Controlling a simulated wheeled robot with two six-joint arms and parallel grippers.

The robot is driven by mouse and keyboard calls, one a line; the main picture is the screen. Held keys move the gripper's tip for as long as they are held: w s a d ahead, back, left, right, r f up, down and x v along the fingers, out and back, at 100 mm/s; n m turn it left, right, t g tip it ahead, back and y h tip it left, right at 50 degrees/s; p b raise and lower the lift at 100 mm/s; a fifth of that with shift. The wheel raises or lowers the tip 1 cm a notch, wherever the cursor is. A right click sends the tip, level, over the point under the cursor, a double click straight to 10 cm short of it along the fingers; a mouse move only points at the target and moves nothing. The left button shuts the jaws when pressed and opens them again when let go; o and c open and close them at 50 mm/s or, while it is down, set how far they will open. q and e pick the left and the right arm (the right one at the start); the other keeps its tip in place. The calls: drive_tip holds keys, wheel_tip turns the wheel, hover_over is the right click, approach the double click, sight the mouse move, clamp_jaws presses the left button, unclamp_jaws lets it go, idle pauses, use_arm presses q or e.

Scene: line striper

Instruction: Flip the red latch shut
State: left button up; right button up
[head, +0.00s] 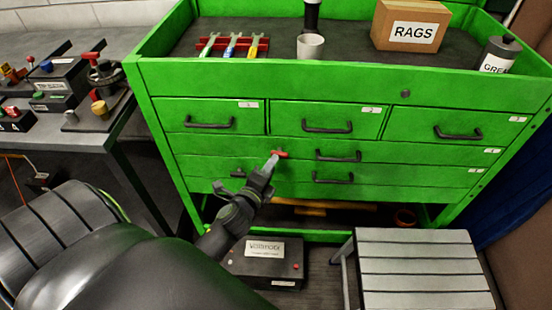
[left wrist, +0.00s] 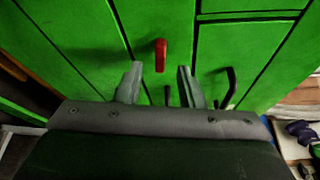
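The red latch (head: 281,154) is on the green tool cabinet's (head: 270,80) drawer front, left of a black drawer handle (head: 338,156). It lies roughly sideways in the head view. In the left wrist view the red latch (left wrist: 160,55) is a short red bar just beyond the fingertips, between their lines. My left gripper (head: 270,164) reaches up to the latch from below. In the left wrist view its fingers (left wrist: 160,78) are spread apart with nothing between them. Whether a fingertip touches the latch I cannot tell. My right gripper is not in view.
A grey slatted step (head: 415,255) stands at the lower right. A black labelled box (head: 268,262) sits on the floor below the cabinet. A workbench with small devices (head: 58,78) is at the left. The cabinet top holds a rags box (head: 410,25), a cup (head: 310,46) and tools.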

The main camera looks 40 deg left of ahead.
sight(280, 153)
use_arm(q)
drive_tip(key=shift+w+a+f, duration=0.1)
drive_tip(key=shift+w+a, duration=0.05)
drive_tip(key=shift+w, duration=0.8)
drive_tip(key=shift+w+a+f, duration=0.1)
drive_tip(key=shift+w+a, duration=0.05)
drive_tip(key=shift+w, duration=0.8)
drive_tip(key=shift+c, duration=0.3)
